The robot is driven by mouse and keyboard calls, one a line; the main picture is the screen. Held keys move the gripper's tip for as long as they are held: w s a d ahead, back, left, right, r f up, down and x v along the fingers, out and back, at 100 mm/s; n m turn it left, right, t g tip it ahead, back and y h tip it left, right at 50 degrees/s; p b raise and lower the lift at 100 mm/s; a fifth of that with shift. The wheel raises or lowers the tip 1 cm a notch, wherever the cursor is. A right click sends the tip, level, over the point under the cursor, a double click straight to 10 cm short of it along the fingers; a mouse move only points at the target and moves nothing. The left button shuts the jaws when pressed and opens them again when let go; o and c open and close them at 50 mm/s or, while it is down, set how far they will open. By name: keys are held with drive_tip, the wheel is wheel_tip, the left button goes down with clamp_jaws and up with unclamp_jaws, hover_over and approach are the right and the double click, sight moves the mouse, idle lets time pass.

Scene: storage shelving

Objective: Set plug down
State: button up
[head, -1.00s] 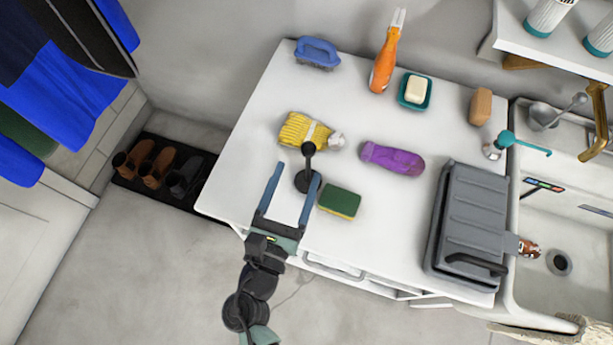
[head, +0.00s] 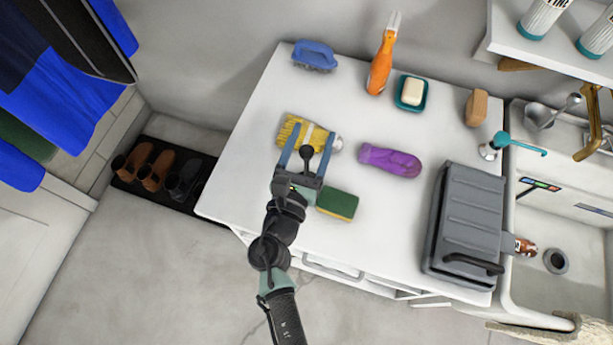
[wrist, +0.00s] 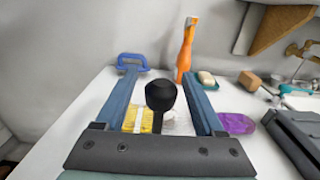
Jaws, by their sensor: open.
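The black plug (head: 306,152) stands on the white tabletop, its round knob uppermost; its lower part is mostly hidden behind my gripper in the head view. My gripper (head: 308,136) is open, with a blue finger on either side of the plug. In the wrist view the plug's knob (wrist: 160,95) shows between the two fingers, with a visible gap on each side. Whether its base touches the table is hidden.
A yellow brush-like item (head: 292,132) lies just behind the plug. A green sponge (head: 338,204) is close to the right of my gripper, and a purple bottle (head: 390,160) lies further right. A grey case (head: 468,215) stands beside the sink. The table's left part is clear.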

clamp_jaws()
idle(1.3)
